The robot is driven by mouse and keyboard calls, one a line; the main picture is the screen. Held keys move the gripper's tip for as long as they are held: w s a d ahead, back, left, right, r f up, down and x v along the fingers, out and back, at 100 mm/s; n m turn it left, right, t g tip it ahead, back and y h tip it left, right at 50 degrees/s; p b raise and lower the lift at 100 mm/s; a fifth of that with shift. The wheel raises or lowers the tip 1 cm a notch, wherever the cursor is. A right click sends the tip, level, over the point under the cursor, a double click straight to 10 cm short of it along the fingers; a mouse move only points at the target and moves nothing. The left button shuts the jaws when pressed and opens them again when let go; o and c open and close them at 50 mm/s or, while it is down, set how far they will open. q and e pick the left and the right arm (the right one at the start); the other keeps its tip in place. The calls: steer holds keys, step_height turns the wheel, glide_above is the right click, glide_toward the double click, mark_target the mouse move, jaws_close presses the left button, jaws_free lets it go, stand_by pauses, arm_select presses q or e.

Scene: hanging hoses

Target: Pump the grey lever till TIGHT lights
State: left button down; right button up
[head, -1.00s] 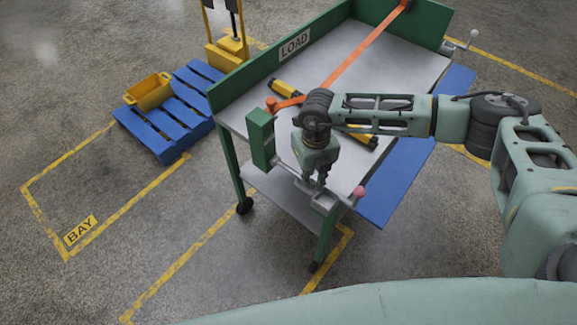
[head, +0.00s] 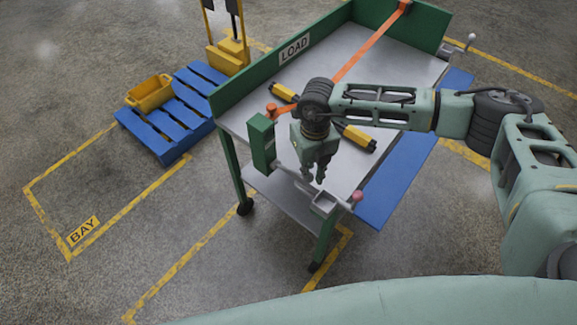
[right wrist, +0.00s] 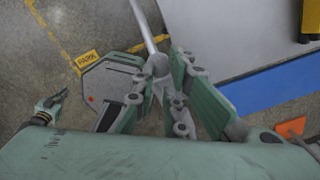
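A grey bar (head: 296,178) runs along the near end of the table, from a green post (head: 262,140) to a small grey box (head: 324,203). A short arm with a pink knob (head: 357,196) stands right of the box. I cannot tell which piece is the lever. My right gripper (head: 320,178) points down just above the box, fingers apart. In the right wrist view a grey rod (right wrist: 148,30) reaches toward its fingertips (right wrist: 166,78); contact is unclear. What looks like my left gripper (right wrist: 52,103) shows small at the left there. No TIGHT lamp is readable.
An orange strap (head: 372,45) crosses the green-walled table marked LOAD (head: 294,48). A yellow-black bar (head: 357,137) lies under my right arm.

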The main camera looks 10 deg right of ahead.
mark_target(311, 176)
steer(key=shift+w+a+r+p, duration=0.2)
steer(key=shift+w+r, duration=0.05)
steer(key=shift+r, duration=0.45)
steer(key=shift+w+a+r+p, duration=0.15)
steer(key=shift+w+r+p, duration=0.1)
steer(key=shift+r, duration=0.4)
steer(key=shift+w+a+r+p, duration=0.2)
steer(key=shift+r, duration=0.5)
steer(key=shift+f, duration=0.1)
steer(key=shift+s+d+f+b, duration=0.2)
steer(key=shift+f+b, duration=0.35)
steer(key=shift+f, duration=0.2)
steer(key=shift+s+d+f+b, duration=0.1)
steer(key=shift+s+f+b, duration=0.05)
steer(key=shift+f+b, duration=0.5)
steer(key=shift+s+d+f+b, duration=0.1)
steer(key=shift+s+f+b, duration=0.1)
steer(key=shift+f+b, duration=0.45)
steer(key=shift+f, duration=0.2)
steer(key=shift+s+d+f+b, duration=0.2)
steer(key=shift+f+b, duration=0.4)
steer(key=shift+f, duration=0.15)
steer(key=shift+s+d+f+b, duration=0.15)
steer(key=shift+f+b, duration=0.4)
steer(key=shift+f, duration=0.2)
